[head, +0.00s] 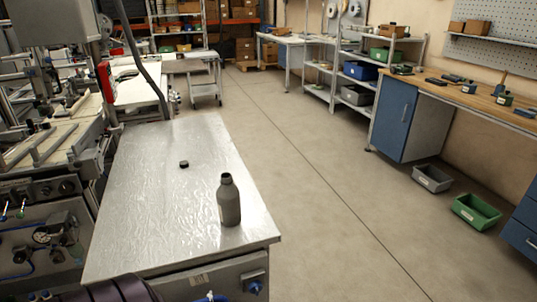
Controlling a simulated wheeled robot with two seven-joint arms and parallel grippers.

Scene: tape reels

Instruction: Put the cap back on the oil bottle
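The grey oil bottle (229,204) stands upright near the front right corner of the metal-topped table (150,215). Its neck (226,178) looks uncovered, though it is small in the picture. A small dark cap (184,164) lies on the same tabletop, farther back and to the left of the bottle, apart from it. Neither of my grippers shows in the head view. A dark rounded part at the bottom left edge looks like a piece of my own arm.
A machine with rails and gauges (50,180) stands against the table's left side. The tabletop around bottle and cap is clear. Open floor (320,200) lies to the right, with a grey bin (432,179) and a green bin (476,211) by the workbench (470,95).

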